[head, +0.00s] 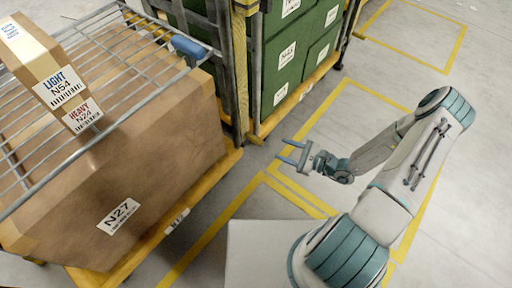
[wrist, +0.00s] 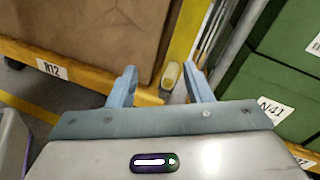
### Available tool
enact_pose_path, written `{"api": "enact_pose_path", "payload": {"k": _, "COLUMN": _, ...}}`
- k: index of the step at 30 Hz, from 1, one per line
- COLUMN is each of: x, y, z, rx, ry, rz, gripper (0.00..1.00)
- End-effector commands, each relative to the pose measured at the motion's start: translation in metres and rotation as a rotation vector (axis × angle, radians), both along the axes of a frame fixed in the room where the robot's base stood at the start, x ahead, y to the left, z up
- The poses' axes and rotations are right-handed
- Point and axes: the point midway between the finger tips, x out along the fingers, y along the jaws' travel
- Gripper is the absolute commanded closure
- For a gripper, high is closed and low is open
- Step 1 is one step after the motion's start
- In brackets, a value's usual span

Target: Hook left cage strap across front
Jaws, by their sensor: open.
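The left cage holds a large brown box (head: 165,150) labelled N27 on a yellow base (head: 190,215). A yellow upright band (head: 240,75), possibly the strap, runs down the cage's right front corner. I cannot tell whether it is strap or post. A small yellow end piece (head: 255,138) sticks out at its foot. My gripper (head: 281,151) is open and empty, right of that foot. In the wrist view, a pale yellow tab (wrist: 172,75) shows between my open fingers (wrist: 160,70), nearer the right one. I see no contact. No strap crosses the box front.
A second cage with green crates (head: 290,70) stands close on the right. The grey floor (head: 440,215) with yellow lines is clear.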

Motion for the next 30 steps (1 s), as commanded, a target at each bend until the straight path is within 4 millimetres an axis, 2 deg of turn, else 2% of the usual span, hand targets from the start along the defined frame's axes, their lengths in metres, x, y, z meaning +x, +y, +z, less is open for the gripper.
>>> {"api": "enact_pose_path", "payload": {"k": 1, "x": 0.001, "y": 0.000, "z": -0.027, "rx": 0.037, "ry": 0.024, "rz": -0.055, "gripper": 0.54}}
{"api": "enact_pose_path", "payload": {"k": 3, "x": 0.004, "y": -0.001, "z": -0.046, "rx": 0.071, "ry": 0.046, "rz": -0.118, "gripper": 0.54}}
{"api": "enact_pose_path", "payload": {"k": 6, "x": 0.006, "y": -0.002, "z": -0.065, "rx": 0.105, "ry": 0.071, "rz": -0.183, "gripper": 0.54}}
{"api": "enact_pose_path", "payload": {"k": 9, "x": 0.008, "y": -0.002, "z": -0.075, "rx": 0.123, "ry": 0.084, "rz": -0.219, "gripper": 0.54}}
{"api": "enact_pose_path", "payload": {"k": 16, "x": 0.020, "y": 0.013, "z": -0.078, "rx": 0.130, "ry": 0.088, "rz": -0.232, "gripper": 0.54}}
{"api": "enact_pose_path", "payload": {"k": 30, "x": 0.077, "y": 0.087, "z": -0.079, "rx": 0.128, "ry": 0.089, "rz": -0.229, "gripper": 0.54}}
